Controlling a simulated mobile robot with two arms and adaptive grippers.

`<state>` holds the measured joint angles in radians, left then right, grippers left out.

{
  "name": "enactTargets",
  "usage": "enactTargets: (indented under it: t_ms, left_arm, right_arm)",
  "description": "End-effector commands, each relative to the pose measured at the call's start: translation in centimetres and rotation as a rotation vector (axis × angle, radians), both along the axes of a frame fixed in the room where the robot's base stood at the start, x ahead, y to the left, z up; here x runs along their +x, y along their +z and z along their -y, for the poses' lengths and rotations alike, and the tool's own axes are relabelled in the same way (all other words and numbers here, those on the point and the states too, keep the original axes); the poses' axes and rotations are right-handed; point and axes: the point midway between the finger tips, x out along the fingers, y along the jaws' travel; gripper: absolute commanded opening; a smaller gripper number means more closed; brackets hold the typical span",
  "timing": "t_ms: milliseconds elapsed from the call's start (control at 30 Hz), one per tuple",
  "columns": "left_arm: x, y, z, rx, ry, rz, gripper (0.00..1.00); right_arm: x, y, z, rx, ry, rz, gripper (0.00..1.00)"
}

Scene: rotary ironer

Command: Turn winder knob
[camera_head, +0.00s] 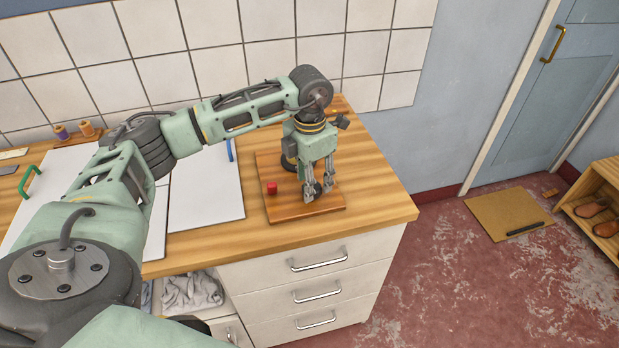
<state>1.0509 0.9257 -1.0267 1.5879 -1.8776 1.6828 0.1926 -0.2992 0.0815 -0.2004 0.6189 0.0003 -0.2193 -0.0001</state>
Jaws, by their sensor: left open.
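A wooden board (290,210) lies on the counter near its right end. A small red piece (271,187) sits on the board's left part; I cannot tell whether it is the winder knob. My left gripper (319,190) points down over the board's right half, to the right of the red piece and apart from it. Its fingers are open. A small dark round part shows near the fingertips, and I cannot tell whether it belongs to the winder or touches the fingers. A dark part behind the gripper is mostly hidden. My right gripper is out of view.
The wooden counter (385,212) has drawers (310,267) below and a tiled wall behind. White panels (205,190) with a green handle (30,181) and a blue handle lie left. Spools (87,129) stand at the back left. A mat (508,214) and shoe rack (598,205) are right.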

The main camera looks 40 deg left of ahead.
Motion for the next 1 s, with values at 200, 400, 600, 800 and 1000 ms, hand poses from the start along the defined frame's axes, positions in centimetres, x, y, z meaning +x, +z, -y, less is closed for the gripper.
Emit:
enactTargets:
  t_ms: [200, 400, 600, 800, 1000]
  left_arm:
    - [0.1, 2.6, 0.0, -0.002, -0.001, 0.005, 0.44]
    - [0.1, 7.0, -0.1, -0.001, 0.001, 0.006, 0.44]
    - [0.1, 10.4, -0.2, -0.001, 0.002, 0.005, 0.44]
    - [0.0, 11.9, -0.2, 0.000, 0.003, 0.003, 0.44]
    - [0.0, 12.0, -0.2, 0.000, 0.003, 0.002, 0.44]
  right_arm:
    - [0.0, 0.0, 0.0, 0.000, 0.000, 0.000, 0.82]
    - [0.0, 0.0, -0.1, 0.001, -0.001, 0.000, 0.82]
    - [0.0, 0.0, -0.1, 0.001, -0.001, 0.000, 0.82]
    - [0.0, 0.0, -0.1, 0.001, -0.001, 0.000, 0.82]
    - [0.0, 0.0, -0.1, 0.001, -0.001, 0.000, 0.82]
